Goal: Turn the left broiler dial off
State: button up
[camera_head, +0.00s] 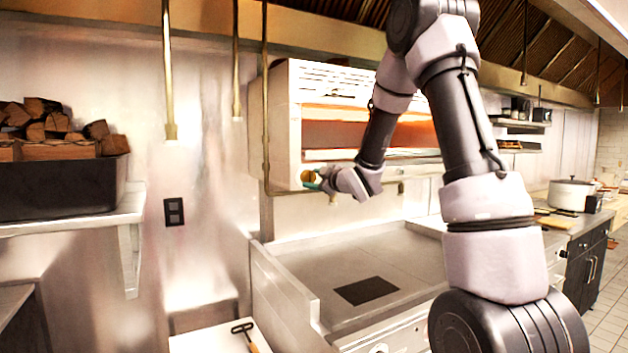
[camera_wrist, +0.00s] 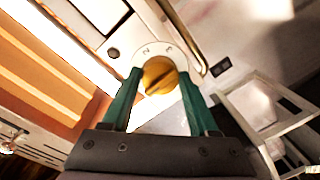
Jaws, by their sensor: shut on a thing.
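The broiler (camera_head: 345,110) is a white wall-hung box with an orange glow inside, above the griddle. Its left dial (camera_head: 308,178) is a brass knob at the lower left corner of the front, partly hidden by my gripper. In the wrist view the brass dial (camera_wrist: 160,76) sits on a pale round plate with small marks. My gripper (camera_head: 318,181) is at the dial, with its green fingers (camera_wrist: 158,92) on either side of the knob, shut on it. The knob's ridge looks tilted in the wrist view.
The flat griddle (camera_head: 310,262) lies below the broiler, with a dark square (camera_head: 366,290) on it. A shelf at left holds a black bin (camera_head: 62,187) of firewood. Brass rods (camera_head: 168,80) hang near the broiler. A white pot (camera_head: 571,194) stands far right.

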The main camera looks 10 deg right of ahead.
jog(key=o, duration=1.4)
jog(key=v, duration=1.1)
